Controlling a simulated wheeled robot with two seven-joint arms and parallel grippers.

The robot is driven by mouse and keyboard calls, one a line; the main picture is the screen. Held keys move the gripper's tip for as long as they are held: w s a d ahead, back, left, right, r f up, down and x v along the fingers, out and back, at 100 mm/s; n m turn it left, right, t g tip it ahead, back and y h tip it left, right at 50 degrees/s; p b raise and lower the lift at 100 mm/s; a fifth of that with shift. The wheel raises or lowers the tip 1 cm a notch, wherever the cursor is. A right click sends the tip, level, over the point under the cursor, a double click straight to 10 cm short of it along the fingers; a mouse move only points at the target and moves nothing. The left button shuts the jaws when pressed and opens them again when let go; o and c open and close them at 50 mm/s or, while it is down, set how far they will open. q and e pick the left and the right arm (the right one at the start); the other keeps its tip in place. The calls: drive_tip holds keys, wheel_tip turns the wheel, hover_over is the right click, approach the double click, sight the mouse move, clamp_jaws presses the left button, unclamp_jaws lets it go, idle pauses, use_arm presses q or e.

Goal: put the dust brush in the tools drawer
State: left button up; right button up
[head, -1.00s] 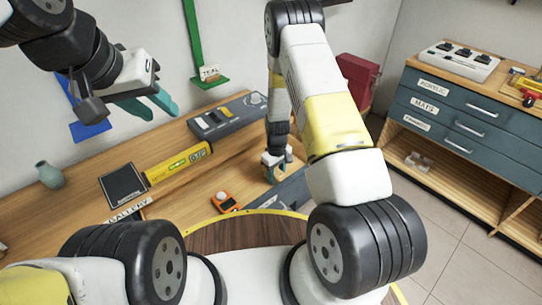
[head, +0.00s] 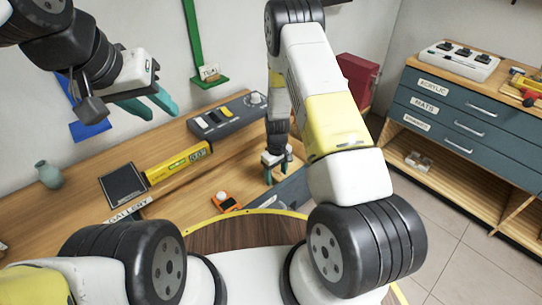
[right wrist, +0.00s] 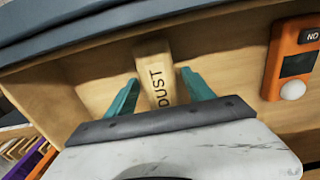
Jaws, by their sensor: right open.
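The dust brush shows in the right wrist view as a pale wooden handle (right wrist: 155,75) marked DUST, against a light wooden surface. My right gripper (right wrist: 160,92) is open, with one teal finger on each side of the handle. No clear grip on it shows. In the head view my right gripper (head: 277,172) points down at an open drawer with a grey-blue front (head: 292,192). The brush is hard to make out there. The drawer's label is not readable. My left gripper (head: 148,104) is open and empty, raised at the upper left.
An orange device (head: 228,202) lies left of the right gripper and shows in the right wrist view (right wrist: 294,62). A yellow level (head: 178,163), a black pad (head: 122,185) and a grey switch panel (head: 228,115) lie on the bench. A labelled drawer cabinet (head: 470,112) stands at right.

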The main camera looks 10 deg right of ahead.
wheel_tip(320, 180, up, 11)
drive_tip(key=shift+f, duration=0.15)
wheel_tip(320, 180, up, 14)
drive_tip(key=m+t+y, duration=0.1)
drive_tip(key=m, duration=0.1)
hover_over(276, 173)
drive_tip(key=s, duration=0.2)
drive_tip(key=s+d+r+m+t, duration=0.15)
drive_tip(key=s+r, duration=0.25)
drive_tip(key=r, duration=0.7)
drive_tip(key=s+r+m+t, duration=0.1)
drive_tip(key=s+r+t, duration=0.1)
drive_tip(key=s+r, duration=0.4)
drive_tip(key=s+d+r+m+t+y, duration=0.1)
drive_tip(key=s+r, duration=0.5)
drive_tip(key=s, duration=0.6)
drive_tip(key=shift+m+t, duration=0.35)
drive_tip(key=shift+d, duration=0.1)
